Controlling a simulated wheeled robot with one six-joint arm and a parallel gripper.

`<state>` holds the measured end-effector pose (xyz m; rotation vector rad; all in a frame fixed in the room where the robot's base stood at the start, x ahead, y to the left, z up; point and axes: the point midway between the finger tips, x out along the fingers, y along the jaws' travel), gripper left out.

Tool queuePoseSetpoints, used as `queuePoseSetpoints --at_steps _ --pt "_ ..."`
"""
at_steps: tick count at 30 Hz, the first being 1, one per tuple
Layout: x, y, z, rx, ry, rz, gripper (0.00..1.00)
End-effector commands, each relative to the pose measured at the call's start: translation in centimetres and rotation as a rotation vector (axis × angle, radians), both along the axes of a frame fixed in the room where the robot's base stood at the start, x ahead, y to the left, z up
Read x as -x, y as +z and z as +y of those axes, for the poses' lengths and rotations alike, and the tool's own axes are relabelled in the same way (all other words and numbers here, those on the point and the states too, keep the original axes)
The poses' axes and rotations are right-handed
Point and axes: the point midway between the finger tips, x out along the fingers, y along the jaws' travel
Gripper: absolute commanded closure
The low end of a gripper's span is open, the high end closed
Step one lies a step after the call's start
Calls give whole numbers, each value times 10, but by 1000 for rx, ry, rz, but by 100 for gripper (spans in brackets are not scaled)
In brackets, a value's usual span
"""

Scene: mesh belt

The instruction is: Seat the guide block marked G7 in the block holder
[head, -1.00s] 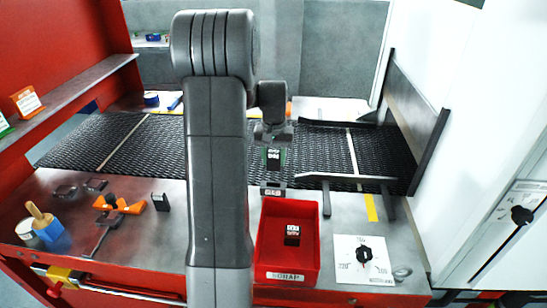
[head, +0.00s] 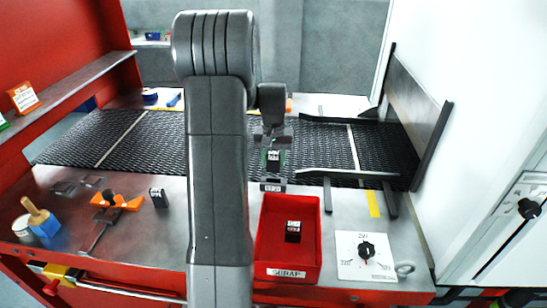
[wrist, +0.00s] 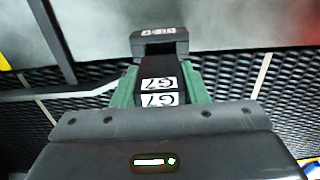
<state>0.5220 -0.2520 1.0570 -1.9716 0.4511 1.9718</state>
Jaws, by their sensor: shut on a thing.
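My gripper (head: 273,150) is shut on a black guide block (head: 273,162) with a white label. In the wrist view the block (wrist: 160,88) reads G7 and sits between the two green jaws. The block holder (head: 272,187), a small dark piece with a light label, is at the belt's near edge, just below the held block in the head view. In the wrist view the holder (wrist: 160,42) is just beyond the block's far end. I cannot tell whether block and holder touch; the block appears above it.
A red scrap bin (head: 264,250) stands in front of the holder with another labelled black block (head: 293,231) inside. A third black block (head: 158,198) stands left of my arm.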

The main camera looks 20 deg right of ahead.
Motion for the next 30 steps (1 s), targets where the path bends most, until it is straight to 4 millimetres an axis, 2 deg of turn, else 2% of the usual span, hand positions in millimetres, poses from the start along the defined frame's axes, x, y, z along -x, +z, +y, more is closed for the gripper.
queuePoseSetpoints --at_steps 3,9,30 --pt "0 -15 0 0 0 1 88" --pt "0 -27 0 0 0 0 88" --pt "0 -28 0 0 0 0 88"
